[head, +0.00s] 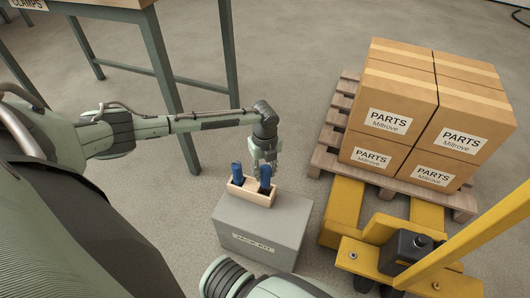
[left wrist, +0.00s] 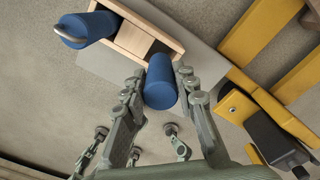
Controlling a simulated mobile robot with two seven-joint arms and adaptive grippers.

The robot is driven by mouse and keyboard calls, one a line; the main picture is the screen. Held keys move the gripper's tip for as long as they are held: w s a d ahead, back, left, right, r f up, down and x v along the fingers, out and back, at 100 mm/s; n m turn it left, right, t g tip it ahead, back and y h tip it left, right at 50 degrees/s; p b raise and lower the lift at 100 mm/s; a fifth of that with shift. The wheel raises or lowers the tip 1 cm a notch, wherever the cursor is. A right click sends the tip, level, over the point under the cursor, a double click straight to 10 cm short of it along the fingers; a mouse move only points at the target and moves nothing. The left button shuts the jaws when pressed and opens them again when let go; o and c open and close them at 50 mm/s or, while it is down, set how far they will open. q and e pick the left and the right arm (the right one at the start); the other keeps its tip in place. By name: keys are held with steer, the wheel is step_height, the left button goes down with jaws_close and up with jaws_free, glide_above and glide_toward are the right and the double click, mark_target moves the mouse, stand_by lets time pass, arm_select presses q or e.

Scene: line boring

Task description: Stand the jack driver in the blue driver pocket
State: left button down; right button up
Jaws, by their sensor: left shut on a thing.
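A wooden holder (head: 250,196) with open pockets sits on the grey jack kit box (head: 262,231). My left gripper (head: 265,165) is over the right end of the holder, shut on a blue-handled tool, which I take as the jack driver (head: 265,177). In the left wrist view its blue handle (left wrist: 161,84) lies between the two fingers, at the holder's edge (left wrist: 160,27). Its lower end is hidden, so I cannot tell how deep it sits in a pocket. A second blue handle (head: 237,171) with a metal loop stands at the holder's left end. My right gripper is out of view.
A pallet (head: 330,160) of cardboard parts boxes (head: 400,120) stands to the right. A yellow pallet jack (head: 345,212) is close beside the grey box. A green-legged table (head: 160,60) is behind my left arm. Bare floor lies between them.

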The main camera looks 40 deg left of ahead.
mark_target(265, 179)
arm_select(q)
steer(key=shift+f, duration=0.4)
stand_by(0.4)
steer(key=shift+f, duration=0.25)
stand_by(0.4)
steer(key=shift+f+b, duration=0.4)
steer(key=shift+f, duration=0.2)
steer(key=shift+r+p, duration=0.1)
steer(key=shift+p, duration=0.2)
steer(key=shift+f, duration=0.25)
stand_by(0.3)
steer(key=shift+f+b, duration=0.55)
steer(key=shift+f, duration=0.05)
